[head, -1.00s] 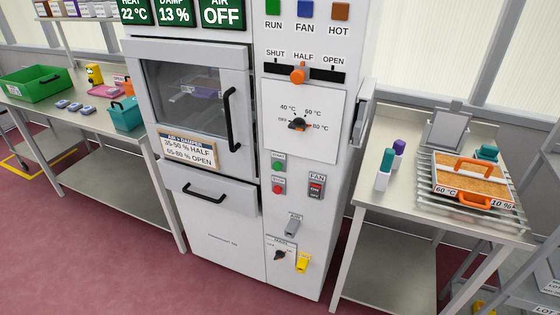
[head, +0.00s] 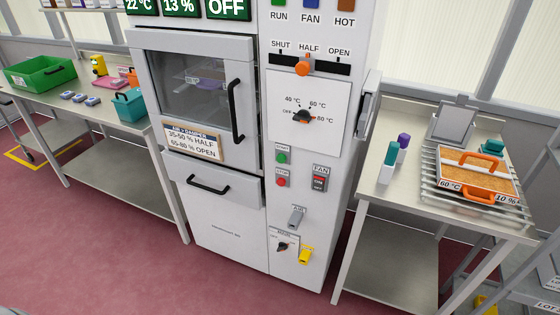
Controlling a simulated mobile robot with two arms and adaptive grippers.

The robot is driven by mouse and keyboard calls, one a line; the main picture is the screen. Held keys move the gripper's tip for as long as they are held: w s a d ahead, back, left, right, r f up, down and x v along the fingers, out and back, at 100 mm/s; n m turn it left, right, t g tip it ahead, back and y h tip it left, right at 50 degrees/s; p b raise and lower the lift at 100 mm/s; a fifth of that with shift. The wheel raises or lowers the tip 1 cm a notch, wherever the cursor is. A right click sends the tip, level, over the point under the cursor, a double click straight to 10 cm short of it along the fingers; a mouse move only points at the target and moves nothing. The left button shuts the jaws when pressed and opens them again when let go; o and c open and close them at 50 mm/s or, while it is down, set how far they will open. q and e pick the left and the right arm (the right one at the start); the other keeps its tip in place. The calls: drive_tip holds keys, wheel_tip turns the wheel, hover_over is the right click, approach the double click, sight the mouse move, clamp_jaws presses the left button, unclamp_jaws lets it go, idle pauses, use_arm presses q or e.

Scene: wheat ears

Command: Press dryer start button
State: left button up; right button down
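The white dryer cabinet (head: 225,235) stands in the middle of the head view. Its green start button (head: 281,158) is on the right-hand panel, just above the red stop button (head: 280,181). Above is the temperature dial (head: 303,116), and higher still the orange air slider (head: 305,66) at HALF. The dryer door (head: 195,95) is shut. Neither of my grippers is in view.
A steel table (head: 420,205) on the right holds a tray of grain (head: 478,172) on a rack, plus two markers. A steel table (head: 70,103) on the left holds a green bin (head: 35,74) and a teal basket (head: 128,106). Red floor in front is clear.

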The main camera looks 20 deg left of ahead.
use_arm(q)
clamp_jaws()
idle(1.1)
